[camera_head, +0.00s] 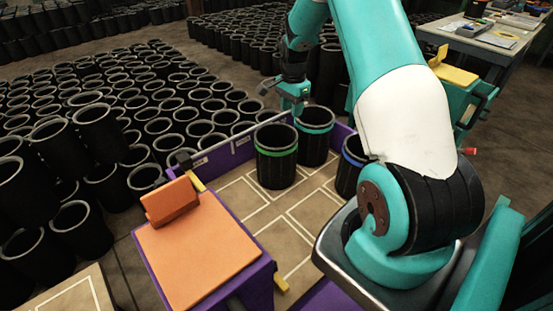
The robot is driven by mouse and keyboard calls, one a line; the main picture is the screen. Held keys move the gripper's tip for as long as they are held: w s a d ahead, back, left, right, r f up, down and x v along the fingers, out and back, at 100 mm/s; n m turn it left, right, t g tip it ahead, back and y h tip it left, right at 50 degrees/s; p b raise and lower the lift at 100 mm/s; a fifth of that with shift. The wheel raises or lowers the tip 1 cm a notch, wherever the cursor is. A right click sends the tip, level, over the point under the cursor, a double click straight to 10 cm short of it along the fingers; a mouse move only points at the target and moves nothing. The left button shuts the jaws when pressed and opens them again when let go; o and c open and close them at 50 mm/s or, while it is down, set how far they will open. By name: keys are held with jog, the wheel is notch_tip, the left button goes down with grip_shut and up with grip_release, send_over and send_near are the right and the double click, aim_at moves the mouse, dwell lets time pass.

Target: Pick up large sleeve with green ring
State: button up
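The large black sleeve with a green ring (276,157) stands upright on a tan surface with white lines, left of the middle of my arm. Its green band runs around it below the rim, and its open top faces up. My gripper (291,104) is above and just behind the sleeve's top, near the rim of a second sleeve. The gripper is small here, and its fingers cannot be made out well enough to tell open from shut. No sleeve is seen lifted.
A sleeve with a teal ring (315,133) stands close behind right; one with a blue ring (351,166) is partly behind my arm. A purple wall (222,156) edges the surface. An orange-topped stand (197,250) is at front left. Many black sleeves (150,125) fill the floor.

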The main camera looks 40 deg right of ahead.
aim_at(290, 145)
jog(key=f+p, duration=0.1)
jog(key=f, duration=1.1)
jog(key=shift+d, duration=0.2)
jog(key=shift+a+f+p, duration=0.1)
jog(key=shift+f+p, duration=0.55)
jog(key=shift+f, duration=2.1)
grip_shut()
jog(key=shift+w+r, duration=0.1)
